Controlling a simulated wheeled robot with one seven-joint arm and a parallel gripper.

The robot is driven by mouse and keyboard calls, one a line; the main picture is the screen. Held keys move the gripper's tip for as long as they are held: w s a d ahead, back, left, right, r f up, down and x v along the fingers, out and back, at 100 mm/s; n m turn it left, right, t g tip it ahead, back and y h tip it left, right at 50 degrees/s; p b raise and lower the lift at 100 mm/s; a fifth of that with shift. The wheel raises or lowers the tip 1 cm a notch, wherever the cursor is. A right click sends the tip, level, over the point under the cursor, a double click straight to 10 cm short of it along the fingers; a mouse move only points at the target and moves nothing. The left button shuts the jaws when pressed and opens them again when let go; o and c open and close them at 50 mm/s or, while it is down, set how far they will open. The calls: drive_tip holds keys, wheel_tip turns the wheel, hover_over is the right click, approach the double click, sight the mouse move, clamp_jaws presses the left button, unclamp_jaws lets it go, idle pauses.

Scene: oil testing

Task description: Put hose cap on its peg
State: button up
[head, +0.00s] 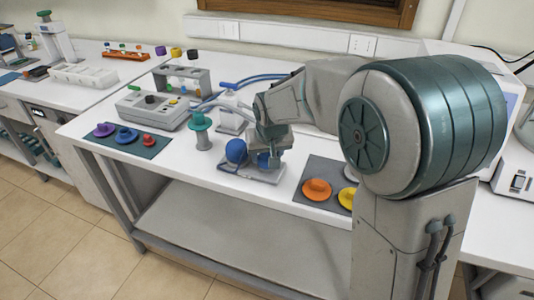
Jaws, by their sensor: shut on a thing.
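My gripper (271,162) points down over a small grey base plate (262,178) near the table's front edge. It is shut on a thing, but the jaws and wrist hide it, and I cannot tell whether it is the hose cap. A round blue part (235,151) stands on the left of the same plate, just left of my gripper. A grey post with a wide teal top (200,121) stands upright further left. I cannot make out a bare peg for the hose cap.
A dark mat (153,147) with purple, blue and red caps lies at the left. Another mat with orange (316,190) and yellow caps lies right. A grey test device (151,107) and vial rack (182,83) stand behind. Blue hoses (262,78) run behind my arm.

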drive_tip(key=shift+f, duration=0.15)
drive_tip(key=o, duration=0.7)
drive_tip(key=p+v, duration=0.5)
drive_tip(key=v, duration=0.6)
drive_tip(key=shift+p, duration=0.3)
drive_tip(key=s+d, duration=0.5)
drive_tip(key=s, duration=0.2)
drive_tip(key=s+d+m+g, duration=0.1)
drive_tip(key=s+d, duration=0.4)
drive_tip(key=s, duration=0.2)
drive_tip(key=s+d+f+m, duration=0.1)
drive_tip(key=s+d, duration=0.4)
drive_tip(key=s, duration=0.2)
drive_tip(key=shift+s+f+g+h, duration=0.1)
drive_tip(key=shift+g+h, duration=0.2)
drive_tip(key=shift+h, duration=0.1)
